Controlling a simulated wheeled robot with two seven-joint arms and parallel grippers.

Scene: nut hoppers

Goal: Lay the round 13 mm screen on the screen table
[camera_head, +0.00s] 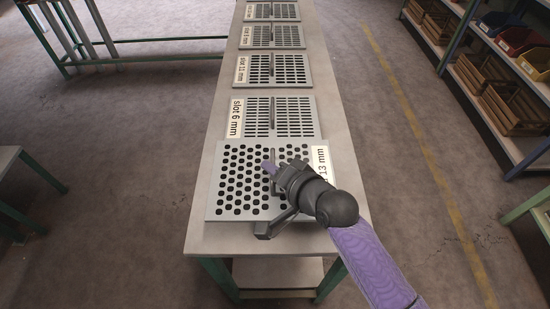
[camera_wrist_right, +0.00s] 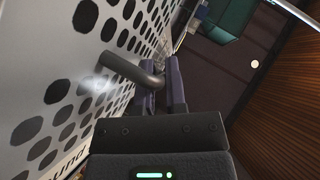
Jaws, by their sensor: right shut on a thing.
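The round 13 mm screen (camera_head: 226,212), a grey plate with rows of round holes, is at the near end of the long screen table (camera_head: 205,244). Its white label (camera_head: 321,158) is partly behind my right arm. My right gripper (camera_head: 271,168) is over the middle of the plate, shut on the screen's bar handle. In the right wrist view the dark bent handle (camera_wrist_right: 128,70) enters between the fingers (camera_wrist_right: 161,84), beside the perforated plate (camera_wrist_right: 40,60). I cannot tell whether the plate touches the table. My left gripper is not in view.
The slot 6 mm screen (camera_head: 305,123) lies just behind, its near edge close to the round screen. The slot 11 mm screen (camera_head: 290,72) and further screens (camera_head: 290,36) follow in a row. Shelves with crates (camera_head: 516,107) and bins stand right. Bare tabletop shows along the near edge.

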